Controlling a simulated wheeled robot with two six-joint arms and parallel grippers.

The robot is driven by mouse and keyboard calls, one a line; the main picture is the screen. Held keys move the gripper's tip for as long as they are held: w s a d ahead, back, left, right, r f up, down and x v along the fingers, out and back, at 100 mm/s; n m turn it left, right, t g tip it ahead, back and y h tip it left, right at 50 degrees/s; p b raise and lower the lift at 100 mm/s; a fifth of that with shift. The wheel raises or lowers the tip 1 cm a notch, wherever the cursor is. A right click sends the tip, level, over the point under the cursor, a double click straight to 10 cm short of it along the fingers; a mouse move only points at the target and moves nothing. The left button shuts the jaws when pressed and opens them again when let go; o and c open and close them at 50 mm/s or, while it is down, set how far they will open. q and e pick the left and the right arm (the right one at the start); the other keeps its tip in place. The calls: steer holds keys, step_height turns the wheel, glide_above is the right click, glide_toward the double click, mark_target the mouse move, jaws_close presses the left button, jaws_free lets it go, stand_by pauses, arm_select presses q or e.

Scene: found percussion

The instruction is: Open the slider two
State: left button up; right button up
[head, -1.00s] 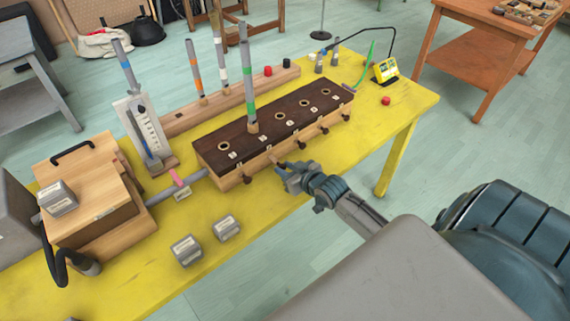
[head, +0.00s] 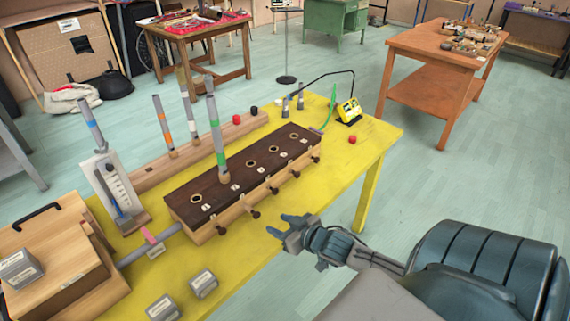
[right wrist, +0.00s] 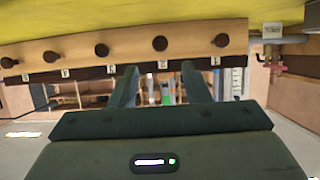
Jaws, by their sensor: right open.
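The dark-topped wooden box (head: 262,158) lies along the yellow table, with a row of round knobs on its front. The second slider's knob (head: 255,213) appears to stand out farther than its neighbours; it also shows in the right wrist view (right wrist: 160,43). The first slider's knob (head: 222,230) is left of it. My right gripper (head: 279,226) is open and empty, in front of the second knob and apart from it. In the right wrist view its fingers (right wrist: 164,80) are spread below the knob row. My left gripper is out of view.
A green-banded tube (head: 218,140) stands at the box's second hole. Two small grey blocks (head: 203,284) lie near the table's front edge. A pink-clamped pipe (head: 150,245) joins the box's left end. Open floor lies right of the yellow table (head: 375,145).

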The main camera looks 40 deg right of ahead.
steer(key=shift+v, duration=0.85)
